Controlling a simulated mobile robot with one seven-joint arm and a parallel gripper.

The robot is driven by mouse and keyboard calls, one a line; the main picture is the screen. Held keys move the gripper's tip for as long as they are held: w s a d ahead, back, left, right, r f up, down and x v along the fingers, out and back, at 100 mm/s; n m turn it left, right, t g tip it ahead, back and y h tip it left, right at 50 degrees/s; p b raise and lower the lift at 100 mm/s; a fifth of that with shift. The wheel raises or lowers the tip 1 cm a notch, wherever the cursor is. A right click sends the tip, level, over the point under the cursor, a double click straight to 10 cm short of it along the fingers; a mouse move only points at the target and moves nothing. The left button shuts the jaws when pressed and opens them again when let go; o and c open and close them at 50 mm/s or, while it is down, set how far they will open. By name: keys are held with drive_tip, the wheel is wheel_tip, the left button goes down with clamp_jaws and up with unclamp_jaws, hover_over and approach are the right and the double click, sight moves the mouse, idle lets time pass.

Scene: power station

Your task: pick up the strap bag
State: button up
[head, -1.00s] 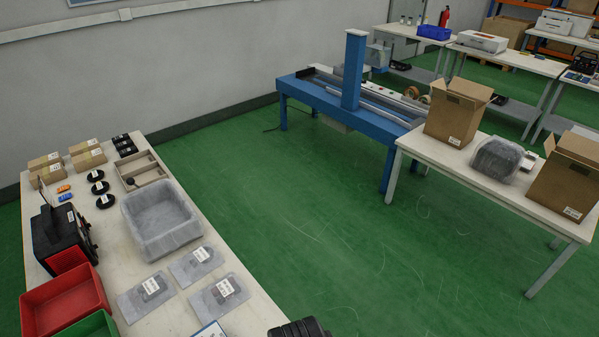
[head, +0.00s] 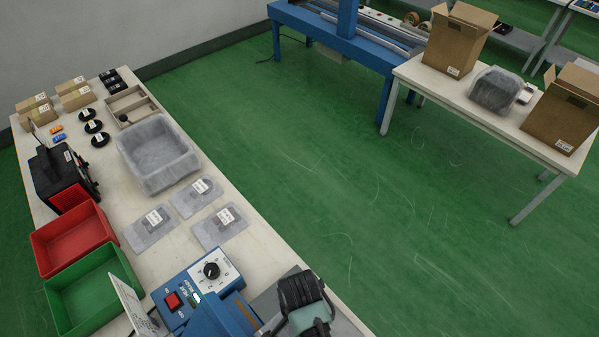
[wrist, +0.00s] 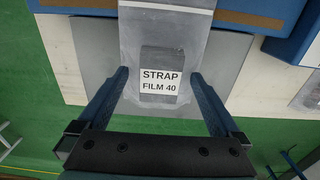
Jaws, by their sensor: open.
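The strap bag (wrist: 165,55) is a clear flat pouch with a grey piece inside and a white label reading "STRAP FILM 40". In the wrist view it lies on a grey plate (wrist: 228,60), its upper part reaching toward a blue machine edge with a brown strip. My gripper (wrist: 159,75) is open, with one blue finger on each side of the bag's labelled part. Whether the fingers touch it I cannot tell. In the head view I cannot make out this bag; my dark arm end covers part of the grey plate (head: 265,303).
A blue heat sealer (head: 197,285) with a knob stands at the table's front. Several similar things lie beyond: flat pouches (head: 222,227), a grey bin (head: 150,180), red (head: 70,258) and green trays (head: 75,305). Green floor lies open to the right.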

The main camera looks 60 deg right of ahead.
drive_tip(key=shift+f, duration=0.5)
